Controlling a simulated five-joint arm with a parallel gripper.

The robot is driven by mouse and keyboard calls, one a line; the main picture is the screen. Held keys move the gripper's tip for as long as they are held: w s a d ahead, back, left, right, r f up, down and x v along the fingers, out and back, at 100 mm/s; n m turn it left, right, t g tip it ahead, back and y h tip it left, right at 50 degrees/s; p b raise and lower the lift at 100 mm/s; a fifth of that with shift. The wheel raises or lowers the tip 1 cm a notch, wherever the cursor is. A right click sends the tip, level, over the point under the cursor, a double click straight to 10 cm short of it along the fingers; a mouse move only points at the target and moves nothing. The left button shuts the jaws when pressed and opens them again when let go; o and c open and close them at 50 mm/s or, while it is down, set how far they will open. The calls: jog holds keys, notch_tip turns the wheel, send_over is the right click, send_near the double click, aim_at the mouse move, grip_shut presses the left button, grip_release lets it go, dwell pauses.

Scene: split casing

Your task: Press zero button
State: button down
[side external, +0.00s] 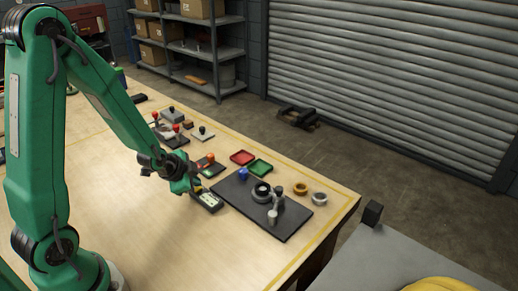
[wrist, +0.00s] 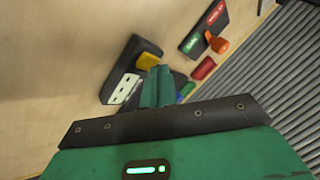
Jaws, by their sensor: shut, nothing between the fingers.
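A dark box (side external: 210,207) with a pale panel lies on the table just left of the dark mat. The wrist view shows this dark box (wrist: 115,72) with its white panel (wrist: 123,88) and a yellow button-like part (wrist: 149,59). I cannot read a zero mark on it.
A dark unit with an orange knob (side external: 210,158) stands behind the box. The front table is clear.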

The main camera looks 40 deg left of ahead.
jog(key=shift+f, duration=0.45)
dwell(0.6)
jog(key=shift+r, duration=0.9)
jog(key=shift+r, duration=0.15)
jog(key=shift+r, duration=2.4)
